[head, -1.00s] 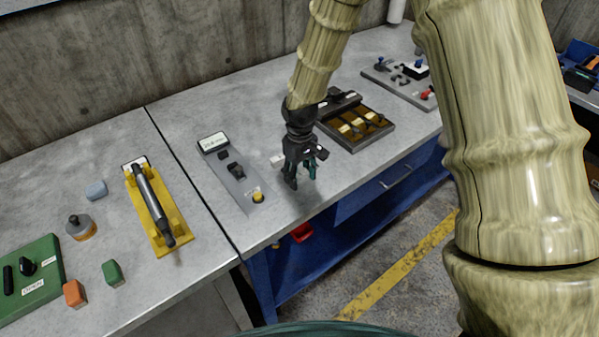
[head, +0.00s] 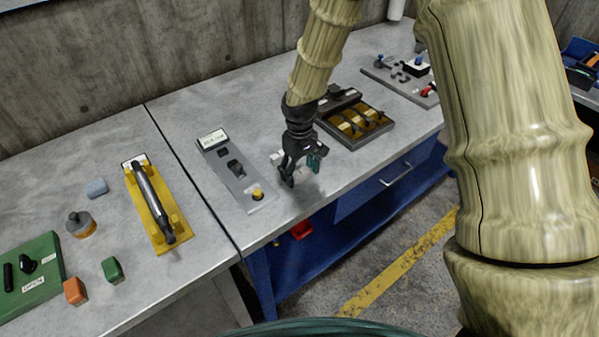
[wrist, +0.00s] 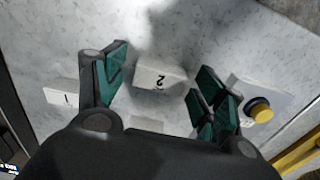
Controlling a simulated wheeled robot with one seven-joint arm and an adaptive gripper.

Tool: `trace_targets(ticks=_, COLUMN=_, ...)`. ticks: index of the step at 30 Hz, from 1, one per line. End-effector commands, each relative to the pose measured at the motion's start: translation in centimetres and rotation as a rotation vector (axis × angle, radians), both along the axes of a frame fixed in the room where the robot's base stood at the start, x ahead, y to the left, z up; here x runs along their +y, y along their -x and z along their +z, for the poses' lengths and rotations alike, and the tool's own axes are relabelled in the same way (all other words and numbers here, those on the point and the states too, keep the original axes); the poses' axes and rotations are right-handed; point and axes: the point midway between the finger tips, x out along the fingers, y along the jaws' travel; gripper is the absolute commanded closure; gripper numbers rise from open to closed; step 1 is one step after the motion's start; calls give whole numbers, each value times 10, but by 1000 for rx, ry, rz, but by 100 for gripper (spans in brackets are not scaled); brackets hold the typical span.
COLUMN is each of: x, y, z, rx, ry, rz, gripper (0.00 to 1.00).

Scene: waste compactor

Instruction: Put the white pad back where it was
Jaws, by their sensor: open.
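A white pad marked 2 (wrist: 150,78) lies on the grey bench top, seen between the open fingers in the wrist view. Another white piece marked 1 (wrist: 62,94) lies to the left of it. A third white piece (wrist: 148,125) shows partly behind the gripper body. My gripper (wrist: 162,88) is open with dark green finger pads, and nothing is held. In the head view my gripper (head: 301,172) hangs over the bench near its front edge, just right of the grey panel. It hides most of the white pieces there.
A grey panel (head: 238,178) with a display and a yellow button (head: 257,194) lies left of my gripper. A dark tray with brass slots (head: 354,122) stands to the right. A yellow cradle with a dark cylinder (head: 152,205) lies on the left bench.

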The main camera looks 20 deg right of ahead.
Motion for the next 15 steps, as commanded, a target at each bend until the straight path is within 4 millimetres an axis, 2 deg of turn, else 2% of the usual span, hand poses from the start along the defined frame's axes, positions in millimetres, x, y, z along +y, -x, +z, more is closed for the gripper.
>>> trace_targets(ticks=15, x=1, y=-1, z=67, rx=-3, ry=-1, rz=0, gripper=30)
